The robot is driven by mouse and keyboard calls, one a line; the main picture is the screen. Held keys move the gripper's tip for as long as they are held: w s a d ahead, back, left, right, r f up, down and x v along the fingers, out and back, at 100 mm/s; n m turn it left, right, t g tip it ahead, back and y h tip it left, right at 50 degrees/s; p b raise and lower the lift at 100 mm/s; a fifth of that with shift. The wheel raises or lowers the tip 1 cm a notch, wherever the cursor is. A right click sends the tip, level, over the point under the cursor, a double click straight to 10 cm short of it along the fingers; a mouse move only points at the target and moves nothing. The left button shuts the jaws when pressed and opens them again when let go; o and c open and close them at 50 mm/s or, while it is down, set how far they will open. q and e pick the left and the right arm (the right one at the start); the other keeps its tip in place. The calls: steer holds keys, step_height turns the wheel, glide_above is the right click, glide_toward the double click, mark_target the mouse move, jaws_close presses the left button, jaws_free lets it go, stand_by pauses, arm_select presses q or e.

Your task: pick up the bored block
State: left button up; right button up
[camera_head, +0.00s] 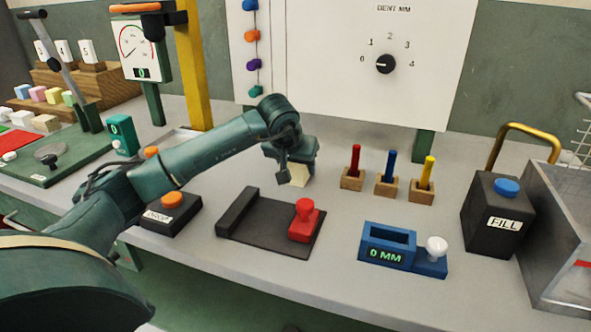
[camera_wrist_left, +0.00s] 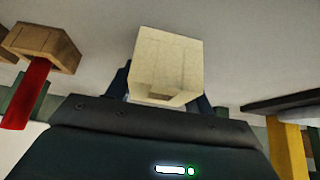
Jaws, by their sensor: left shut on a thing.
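A cream block (camera_head: 299,175) is held in my left gripper (camera_head: 296,168), behind the black plate with the red stamp-like piece. In the left wrist view the same block (camera_wrist_left: 168,58) sits between the dark fingers, with a small darker recess near its lower edge. The left gripper is shut on it. In the head view the fingers hide much of the block, and I cannot tell whether it clears the table. My right gripper is in neither view.
Red, blue and yellow pegs in wooden bases (camera_head: 352,180) stand right of the block. The black plate (camera_head: 262,222) with its red piece (camera_head: 304,220) lies in front.

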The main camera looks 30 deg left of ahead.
arm_select(q)
steer(key=c, duration=0.3)
steer(key=shift+r, duration=0.1)
